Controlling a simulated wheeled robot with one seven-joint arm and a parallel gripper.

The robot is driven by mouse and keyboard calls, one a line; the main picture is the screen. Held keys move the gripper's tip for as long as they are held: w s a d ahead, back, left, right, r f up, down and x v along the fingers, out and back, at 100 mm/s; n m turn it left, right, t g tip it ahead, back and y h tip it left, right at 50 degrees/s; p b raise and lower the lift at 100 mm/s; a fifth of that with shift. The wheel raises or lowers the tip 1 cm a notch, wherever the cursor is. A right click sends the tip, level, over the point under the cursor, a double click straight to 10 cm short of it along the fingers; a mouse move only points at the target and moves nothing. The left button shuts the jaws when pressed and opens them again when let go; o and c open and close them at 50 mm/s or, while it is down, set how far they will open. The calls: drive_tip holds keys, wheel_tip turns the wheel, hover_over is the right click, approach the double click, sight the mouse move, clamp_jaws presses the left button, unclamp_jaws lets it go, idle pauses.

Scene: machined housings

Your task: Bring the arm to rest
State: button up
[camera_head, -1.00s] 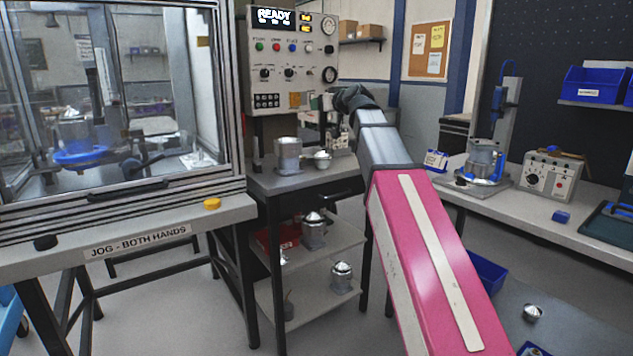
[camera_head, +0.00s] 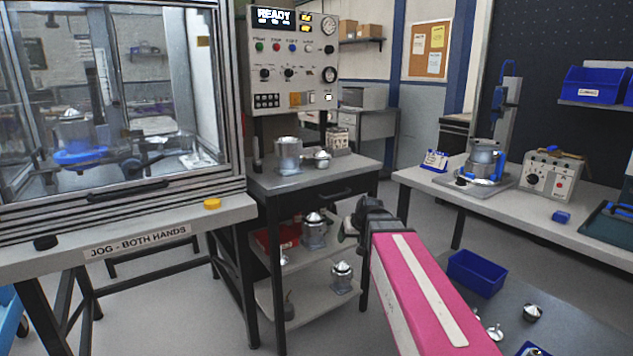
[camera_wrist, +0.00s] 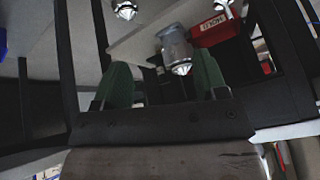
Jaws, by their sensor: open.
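My gripper (camera_wrist: 160,82) shows in the wrist view with its two green fingers apart and nothing between them. Beyond the fingers, a metal housing (camera_wrist: 174,45) stands on the trolley's shelf, apart from the gripper. In the head view my arm reaches forward from the lower right, and its dark end (camera_head: 352,228) is in front of the trolley (camera_head: 345,178), below its top. The fingertips are small and partly hidden by the wrist there.
A metal housing (camera_head: 288,156) and a small domed part (camera_head: 322,158) stand on the trolley top. Housings (camera_head: 315,234) and a red bin (camera_wrist: 214,30) are on its shelves. The glazed machine (camera_head: 110,110) is at left, a bench (camera_head: 415,178) at right, a blue bin (camera_head: 478,272) below.

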drive_tip(key=s+d+f+m+g+h, duration=0.1)
drive_tip(key=s+d+f+g, duration=0.1)
drive_tip(key=s+f, duration=0.6)
drive_tip(key=s+d+f+m+g+h, duration=0.1)
drive_tip(key=s+d+f+g+h, duration=0.1)
drive_tip(key=s+d+f, duration=0.3)
drive_tip(key=s+f+g, duration=0.1)
drive_tip(key=s+f, duration=0.2)
drive_tip(key=f, duration=0.1)
drive_tip(key=shift+s+f, duration=0.3)
drive_tip(key=shift+f, duration=0.1)
